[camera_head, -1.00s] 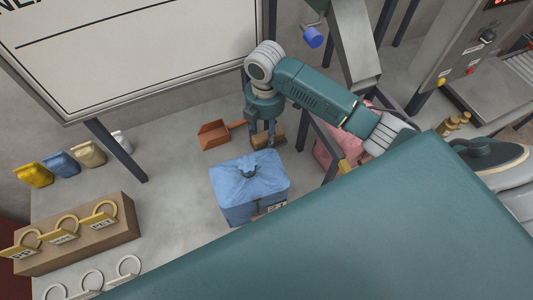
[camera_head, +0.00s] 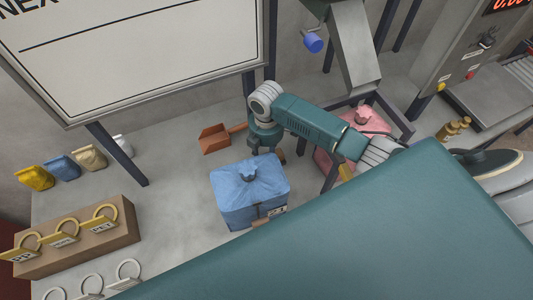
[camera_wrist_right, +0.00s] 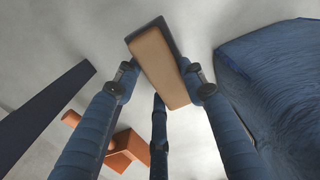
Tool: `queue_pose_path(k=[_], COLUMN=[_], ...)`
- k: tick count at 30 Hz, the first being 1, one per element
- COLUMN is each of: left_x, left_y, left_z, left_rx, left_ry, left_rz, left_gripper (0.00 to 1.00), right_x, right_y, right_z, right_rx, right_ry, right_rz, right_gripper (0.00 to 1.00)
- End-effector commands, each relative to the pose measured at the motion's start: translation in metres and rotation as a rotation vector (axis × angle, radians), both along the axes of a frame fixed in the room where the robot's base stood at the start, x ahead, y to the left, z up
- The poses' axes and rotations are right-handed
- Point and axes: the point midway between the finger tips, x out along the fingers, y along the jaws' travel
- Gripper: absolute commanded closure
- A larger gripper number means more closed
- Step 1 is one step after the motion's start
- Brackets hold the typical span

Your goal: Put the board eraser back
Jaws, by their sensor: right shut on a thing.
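The board eraser, a tan block with a dark grey side, sits between the fingers of my right gripper in the right wrist view (camera_wrist_right: 160,68). The fingers (camera_wrist_right: 165,84) press on it from both sides. In the head view my right gripper (camera_head: 270,153) is low behind the blue bag (camera_head: 245,187), its fingertips mostly hidden. Only a small brown bit of the eraser (camera_head: 282,157) shows there. I cannot tell whether the eraser touches the surface below. The whiteboard (camera_head: 150,50) stands at upper left. My left gripper is not in view.
An orange-brown scoop (camera_head: 213,138) lies just left of the gripper. The blue bag is close in front. A dark board leg (camera_head: 120,155) stands at left, and a pink bag (camera_head: 350,140) sits right under a metal chute (camera_head: 350,55).

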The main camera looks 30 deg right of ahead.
Motion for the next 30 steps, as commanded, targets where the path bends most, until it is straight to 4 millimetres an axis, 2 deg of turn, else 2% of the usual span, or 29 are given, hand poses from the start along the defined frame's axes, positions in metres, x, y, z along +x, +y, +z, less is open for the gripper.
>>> queue_pose_path(k=[1,2,4,13,17,30], left_x=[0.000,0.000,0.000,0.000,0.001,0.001], left_y=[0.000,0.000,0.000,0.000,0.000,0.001], left_z=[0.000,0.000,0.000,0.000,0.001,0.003], left_rx=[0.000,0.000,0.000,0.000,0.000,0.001], left_ry=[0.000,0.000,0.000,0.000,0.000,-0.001], left_rz=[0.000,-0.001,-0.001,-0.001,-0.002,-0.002], left_gripper=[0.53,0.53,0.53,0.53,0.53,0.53], right_x=[0.000,0.000,0.000,0.000,0.001,0.002], right_y=[0.000,0.000,0.000,0.000,0.000,0.000], right_z=[-0.001,-0.001,-0.001,0.001,0.012,0.099], right_rx=[0.000,0.000,0.000,0.000,0.001,0.001], right_ry=[0.000,0.000,0.000,0.000,-0.002,-0.003], right_rz=[0.000,0.000,0.000,0.000,0.000,0.000], right_gripper=[0.81,0.54,0.41,0.41,0.41,0.41])
